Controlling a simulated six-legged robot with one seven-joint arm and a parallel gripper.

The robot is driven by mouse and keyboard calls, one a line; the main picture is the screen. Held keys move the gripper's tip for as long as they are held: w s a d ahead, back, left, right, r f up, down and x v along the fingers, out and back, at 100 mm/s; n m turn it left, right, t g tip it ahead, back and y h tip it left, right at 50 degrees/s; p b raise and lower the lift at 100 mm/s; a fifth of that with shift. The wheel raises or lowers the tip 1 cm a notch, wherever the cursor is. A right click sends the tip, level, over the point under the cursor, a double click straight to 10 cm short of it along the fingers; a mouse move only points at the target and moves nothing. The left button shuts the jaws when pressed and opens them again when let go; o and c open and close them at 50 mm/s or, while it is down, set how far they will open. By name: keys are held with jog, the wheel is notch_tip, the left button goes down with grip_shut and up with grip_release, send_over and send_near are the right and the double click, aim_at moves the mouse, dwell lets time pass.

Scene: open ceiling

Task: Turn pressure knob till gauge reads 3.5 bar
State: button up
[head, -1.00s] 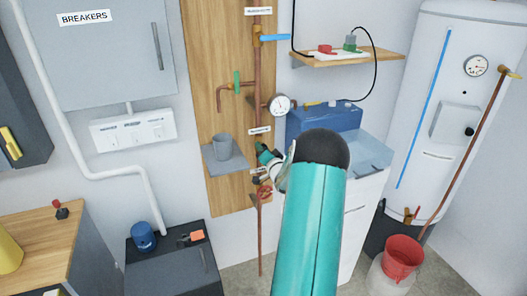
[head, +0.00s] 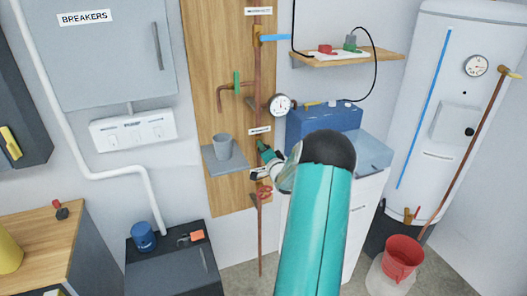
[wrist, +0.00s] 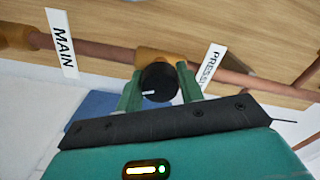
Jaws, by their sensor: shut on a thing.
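The black pressure knob (wrist: 158,78) sits on a brass fitting on the copper pipe, with a short white mark on its face at the lower left. My gripper (wrist: 159,90) has its two green fingers on either side of the knob, shut on it. In the head view my gripper (head: 266,156) is at the pipe on the wooden board, and the knob is hidden there. The round white pressure gauge (head: 280,105) is on the pipe above my gripper. Its needle is too small to read.
A MAIN label (wrist: 61,43) is left of the knob. A grey cup (head: 222,147) stands on a small shelf (head: 228,165) left of my gripper. A blue box (head: 325,122) is at the right.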

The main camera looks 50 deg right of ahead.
jog(key=o, duration=1)
jog(key=v, duration=1.4)
jog(key=shift+f, duration=0.1)
jog(key=shift+w, duration=0.1)
